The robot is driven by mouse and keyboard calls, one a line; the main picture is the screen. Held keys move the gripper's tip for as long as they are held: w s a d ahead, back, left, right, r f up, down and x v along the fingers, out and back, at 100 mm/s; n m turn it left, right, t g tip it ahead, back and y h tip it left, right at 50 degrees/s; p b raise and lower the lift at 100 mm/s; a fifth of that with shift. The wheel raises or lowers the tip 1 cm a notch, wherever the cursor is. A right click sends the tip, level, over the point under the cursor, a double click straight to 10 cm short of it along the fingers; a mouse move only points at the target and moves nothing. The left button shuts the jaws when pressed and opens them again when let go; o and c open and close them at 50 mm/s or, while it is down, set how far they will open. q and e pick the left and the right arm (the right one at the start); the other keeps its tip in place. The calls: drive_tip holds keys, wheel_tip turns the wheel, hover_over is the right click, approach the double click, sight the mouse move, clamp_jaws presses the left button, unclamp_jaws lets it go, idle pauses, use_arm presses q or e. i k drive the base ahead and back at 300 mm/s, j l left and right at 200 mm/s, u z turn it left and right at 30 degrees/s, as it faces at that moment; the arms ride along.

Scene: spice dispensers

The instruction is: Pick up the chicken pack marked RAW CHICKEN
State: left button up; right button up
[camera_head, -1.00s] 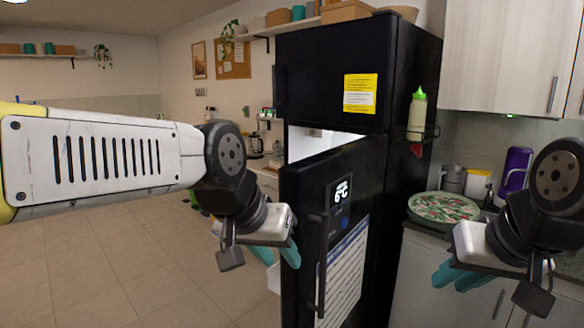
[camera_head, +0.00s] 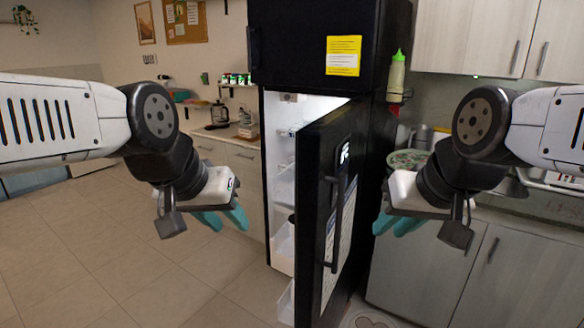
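No pack marked RAW CHICKEN can be made out in the head view. The black fridge (camera_head: 318,35) stands in the middle. Its lower door (camera_head: 318,215) is swung open toward me, and a lit white interior (camera_head: 283,185) with clear shelves and door bins shows at its left. Most of the inside is hidden behind the door. My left gripper (camera_head: 223,219) has teal fingers spread apart, empty, left of the fridge opening. My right gripper (camera_head: 396,225) has teal fingers apart, empty, to the right of the door and its handle (camera_head: 335,225).
A counter with a coffee maker (camera_head: 219,115) and a spice rack (camera_head: 235,80) stands at the back left. Lower cabinets (camera_head: 430,265) and a counter with a round patterned tray (camera_head: 405,160) are at the right. The tiled floor (camera_head: 150,260) at the left is clear.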

sight(246, 133)
drive_tip(key=i+j, duration=0.15)
drive_tip(key=j, duration=0.3)
drive_tip(key=i+j, duration=0.1)
drive_tip(key=j, duration=0.35)
drive_tip(key=i+j, duration=0.15)
drive_tip(key=j, duration=0.25)
drive_tip(key=i+j, duration=0.1)
drive_tip(key=j, duration=0.35)
drive_tip(key=i+j, duration=0.15)
drive_tip(key=j, duration=0.3)
drive_tip(key=i+j+z, duration=0.1)
drive_tip(key=j, duration=0.35)
drive_tip(key=i+j, duration=0.2)
drive_tip(key=i, duration=0.25)
drive_tip(key=i+j, duration=0.25)
drive_tip(key=i, duration=0.25)
drive_tip(key=i+j, duration=0.2)
drive_tip(key=i, duration=0.25)
drive_tip(key=i+j+z, duration=0.1)
drive_tip(key=i, duration=0.4)
drive_tip(key=i+j, duration=0.35)
drive_tip(key=i+l, duration=0.1)
drive_tip(key=i, duration=0.7)
drive_tip(key=i+l, duration=0.1)
drive_tip(key=i, duration=0.7)
